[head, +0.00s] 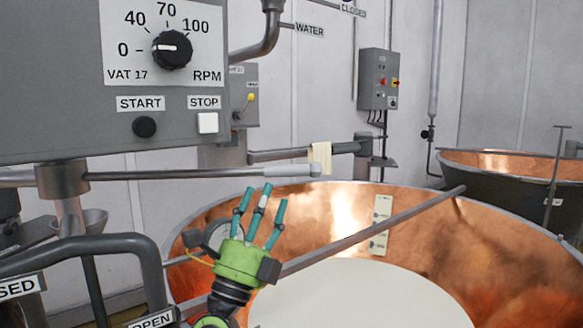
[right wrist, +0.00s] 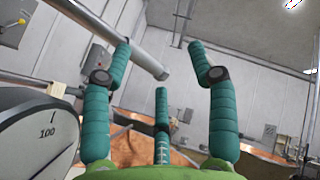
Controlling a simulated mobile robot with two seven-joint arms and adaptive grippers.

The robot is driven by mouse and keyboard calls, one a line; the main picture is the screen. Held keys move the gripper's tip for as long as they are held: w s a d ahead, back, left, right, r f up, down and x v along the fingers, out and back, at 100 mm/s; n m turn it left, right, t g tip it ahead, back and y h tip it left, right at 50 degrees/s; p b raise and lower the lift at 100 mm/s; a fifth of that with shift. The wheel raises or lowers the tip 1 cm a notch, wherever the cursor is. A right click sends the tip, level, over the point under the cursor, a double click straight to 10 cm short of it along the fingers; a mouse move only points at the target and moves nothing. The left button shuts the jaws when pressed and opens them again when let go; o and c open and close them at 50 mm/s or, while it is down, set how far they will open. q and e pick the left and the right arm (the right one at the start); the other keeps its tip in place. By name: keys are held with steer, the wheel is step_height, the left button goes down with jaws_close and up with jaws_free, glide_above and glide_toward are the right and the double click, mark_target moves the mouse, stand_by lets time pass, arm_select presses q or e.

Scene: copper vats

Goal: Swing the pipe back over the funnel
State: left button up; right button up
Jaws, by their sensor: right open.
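The grey pipe (head: 205,173) runs level from a collar on a post at the left. Its lighter free end (head: 308,170) points right, toward the copper vat. A small grey funnel (head: 94,221) sits low at the left, below the pipe and near the post, partly behind a grey bent tube. My right gripper (head: 259,203) is open and empty, its teal fingers pointing up just below the pipe in the picture. In the right wrist view the pipe (right wrist: 120,42) slants across beyond the spread fingers (right wrist: 162,75), its end between them. Contact cannot be told. My left gripper is not in view.
A control box (head: 60,95) with a dial hangs at the upper left. The copper vat (head: 420,235) holds pale liquid (head: 355,300), and a long bar (head: 375,230) crosses it. A cloth (head: 320,157) hangs on a pipe behind. Another vat (head: 500,165) stands at right.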

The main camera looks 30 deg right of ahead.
mark_target(292, 171)
steer(key=w+d+r, duration=0.1)
steer(key=d, duration=0.1)
steer(key=w+d+r+p, duration=0.1)
steer(key=w+d, duration=0.1)
steer(key=d, duration=0.1)
steer(key=w+d+r+p, duration=0.1)
steer(key=d, duration=0.2)
steer(key=shift+w+d, duration=0.1)
steer(key=shift+w, duration=0.05)
steer(key=shift+w+d+r, duration=0.2)
steer(key=shift+d+r, duration=0.15)
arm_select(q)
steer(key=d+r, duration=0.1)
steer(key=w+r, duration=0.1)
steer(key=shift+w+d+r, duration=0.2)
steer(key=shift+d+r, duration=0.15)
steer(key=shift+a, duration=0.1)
arm_select(e)
steer(key=shift+c, duration=0.8)
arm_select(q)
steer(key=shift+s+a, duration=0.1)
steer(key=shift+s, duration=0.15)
arm_select(e)
jaws_close()
